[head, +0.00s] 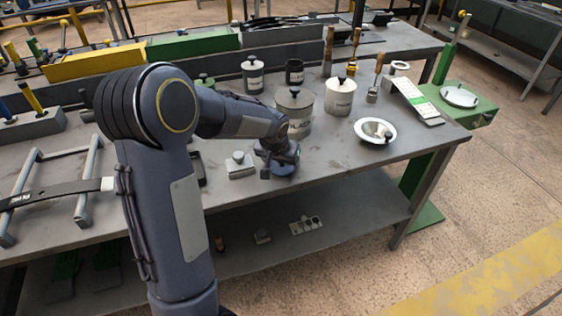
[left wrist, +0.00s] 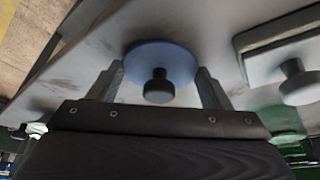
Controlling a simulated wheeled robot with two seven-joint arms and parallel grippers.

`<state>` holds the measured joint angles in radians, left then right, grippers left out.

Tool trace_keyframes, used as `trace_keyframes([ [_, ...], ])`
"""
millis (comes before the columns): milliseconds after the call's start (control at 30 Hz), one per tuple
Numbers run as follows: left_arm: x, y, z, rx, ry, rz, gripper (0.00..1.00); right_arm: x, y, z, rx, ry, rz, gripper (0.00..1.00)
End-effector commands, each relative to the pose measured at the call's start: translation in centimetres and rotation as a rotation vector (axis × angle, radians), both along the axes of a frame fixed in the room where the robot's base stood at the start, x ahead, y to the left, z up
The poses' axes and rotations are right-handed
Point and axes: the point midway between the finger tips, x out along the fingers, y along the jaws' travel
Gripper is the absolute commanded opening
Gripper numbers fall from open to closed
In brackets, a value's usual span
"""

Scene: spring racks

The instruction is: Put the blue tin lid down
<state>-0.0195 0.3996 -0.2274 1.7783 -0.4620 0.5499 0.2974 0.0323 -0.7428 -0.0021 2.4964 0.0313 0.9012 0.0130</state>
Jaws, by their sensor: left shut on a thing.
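The blue tin lid (left wrist: 178,58) is a round blue disc with a black knob (left wrist: 158,88), seen in the left wrist view between the two fingers. My left gripper (left wrist: 160,75) is shut on it. In the head view my left gripper (head: 278,160) is low near the front edge of the workbench, right of a small square lid with a knob (head: 240,163). There my own arm and gripper mostly hide the blue lid. Whether the lid touches the bench top cannot be told. My right gripper is in neither view.
Behind the gripper stand two labelled tins, a larger one (head: 295,103) and a smaller one (head: 339,100). A round metal dish (head: 376,131) is on the right. A rack with rails (head: 88,180) is at left. Bare bench top (head: 335,152) shows right of the gripper.

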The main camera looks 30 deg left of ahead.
Motion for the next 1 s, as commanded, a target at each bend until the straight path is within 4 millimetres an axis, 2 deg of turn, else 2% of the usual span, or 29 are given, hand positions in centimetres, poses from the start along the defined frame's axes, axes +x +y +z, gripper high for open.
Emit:
trace_keyframes([
  [100, 0.0, 0.0, -0.5, 0.0, 0.0, 0.0, 0.49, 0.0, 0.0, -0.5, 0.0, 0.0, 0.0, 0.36],
  [133, 0.0, 0.0, -0.3, 0.0, 0.0, 0.0, 0.76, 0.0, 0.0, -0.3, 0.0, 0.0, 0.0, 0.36],
  [267, 0.0, 0.0, -0.3, 0.0, 0.0, 0.0, 0.93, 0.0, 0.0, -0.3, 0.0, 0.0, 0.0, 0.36],
  [533, 0.0, 0.0, -0.2, 0.0, 0.0, 0.0, 0.94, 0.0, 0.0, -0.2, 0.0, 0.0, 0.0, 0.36],
  [667, -0.1, 0.0, 0.5, -0.001, -0.002, 0.0, 0.94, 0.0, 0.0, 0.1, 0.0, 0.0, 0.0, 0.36],
  [767, -0.6, -0.2, 2.0, -0.001, -0.005, -0.001, 0.94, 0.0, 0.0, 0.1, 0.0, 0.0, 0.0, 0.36],
  [1000, -2.6, -0.6, 6.9, 0.0, -0.007, -0.001, 0.94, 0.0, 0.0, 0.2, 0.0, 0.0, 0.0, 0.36],
])
